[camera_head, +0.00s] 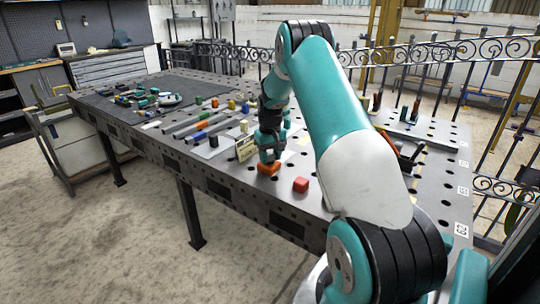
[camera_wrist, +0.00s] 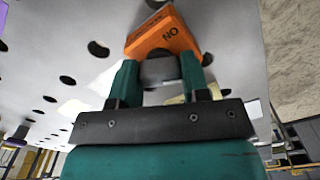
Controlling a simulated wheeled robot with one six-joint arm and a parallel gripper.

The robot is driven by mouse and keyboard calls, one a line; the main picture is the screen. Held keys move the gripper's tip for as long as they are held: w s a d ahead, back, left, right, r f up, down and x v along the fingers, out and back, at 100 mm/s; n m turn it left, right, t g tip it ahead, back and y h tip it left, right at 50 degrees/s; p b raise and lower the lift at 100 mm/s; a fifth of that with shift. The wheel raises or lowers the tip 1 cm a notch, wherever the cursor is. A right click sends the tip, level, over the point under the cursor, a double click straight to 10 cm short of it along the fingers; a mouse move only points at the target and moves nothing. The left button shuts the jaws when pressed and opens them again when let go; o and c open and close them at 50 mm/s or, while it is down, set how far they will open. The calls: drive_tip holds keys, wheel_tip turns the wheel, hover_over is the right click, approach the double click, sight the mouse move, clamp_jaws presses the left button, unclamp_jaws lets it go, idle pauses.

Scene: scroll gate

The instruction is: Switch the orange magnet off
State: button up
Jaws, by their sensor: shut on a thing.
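The orange magnet (camera_head: 268,169) sits on the perforated steel table (camera_head: 237,180) near its front edge. In the wrist view the orange magnet (camera_wrist: 165,36) shows the letters "ON" upside down on its right part; a dark marking on the left part is hard to read. A grey knob (camera_wrist: 164,71) is at the magnet's near side, between my fingers. My gripper (camera_head: 268,154) is directly above the magnet, pointing down. Its two teal fingers (camera_wrist: 160,75) are shut on the grey knob. The knob's far side is hidden.
A small yellowish sign (camera_head: 246,148) stands just behind left. Grey bars and several small coloured blocks lie further back. The table front left is clear. An ornate iron fence (camera_head: 440,55) runs behind.

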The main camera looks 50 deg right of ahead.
sight(270, 154)
drive_tip(key=m, duration=1.2)
drive_tip(key=shift+p, duration=0.3)
drive_tip(key=shift+m, duration=0.4)
drive_tip(key=o, duration=0.9)
wheel_tip(270, 154, up, 18)
drive_tip(key=shift+f+b, duration=0.25)
drive_tip(key=shift+b, duration=0.6)
